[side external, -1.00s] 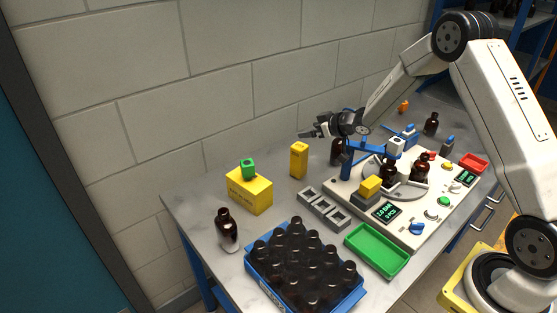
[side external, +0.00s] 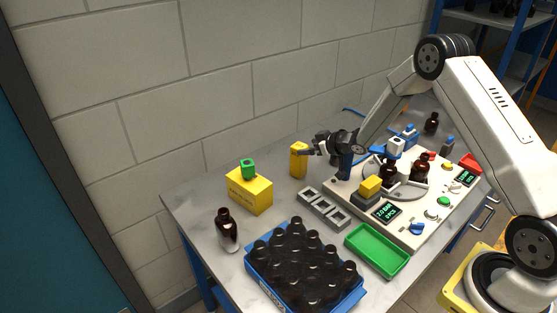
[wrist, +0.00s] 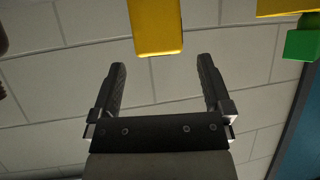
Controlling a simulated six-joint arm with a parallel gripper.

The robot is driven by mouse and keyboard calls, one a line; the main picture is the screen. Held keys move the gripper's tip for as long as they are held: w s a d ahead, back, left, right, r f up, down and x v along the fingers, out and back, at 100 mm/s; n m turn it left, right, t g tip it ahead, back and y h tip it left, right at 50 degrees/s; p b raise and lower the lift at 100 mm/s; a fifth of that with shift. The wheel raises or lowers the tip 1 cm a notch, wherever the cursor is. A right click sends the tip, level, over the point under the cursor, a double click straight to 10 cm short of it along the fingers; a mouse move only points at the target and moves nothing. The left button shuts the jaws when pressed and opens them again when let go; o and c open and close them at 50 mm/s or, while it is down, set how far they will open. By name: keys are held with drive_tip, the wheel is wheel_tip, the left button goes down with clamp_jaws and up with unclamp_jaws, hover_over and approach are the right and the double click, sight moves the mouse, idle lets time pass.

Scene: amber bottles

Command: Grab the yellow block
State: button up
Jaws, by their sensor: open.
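The yellow block (side external: 298,163) stands upright on the grey table near the wall, left of the white machine. In the wrist view the yellow block (wrist: 155,28) is at the top centre, lined up with the gap between my fingers and just beyond their tips. My gripper (side external: 307,151) is level with the block's upper part, at its right in the side view. In the wrist view my gripper (wrist: 161,65) has its fingers spread with nothing between them. Whether a finger touches the block cannot be told.
A larger yellow box (side external: 250,192) with a green piece (side external: 248,169) on top stands left of the block. A grey slotted holder (side external: 323,208), a blue crate (side external: 258,284) of dark bottles and a green tray (side external: 377,252) lie in front. The machine (side external: 400,228) is at right.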

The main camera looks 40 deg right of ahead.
sight(301, 147)
drive_tip(key=shift+x, duration=2.4)
drive_tip(key=shift+r, duration=0.1)
clamp_jaws()
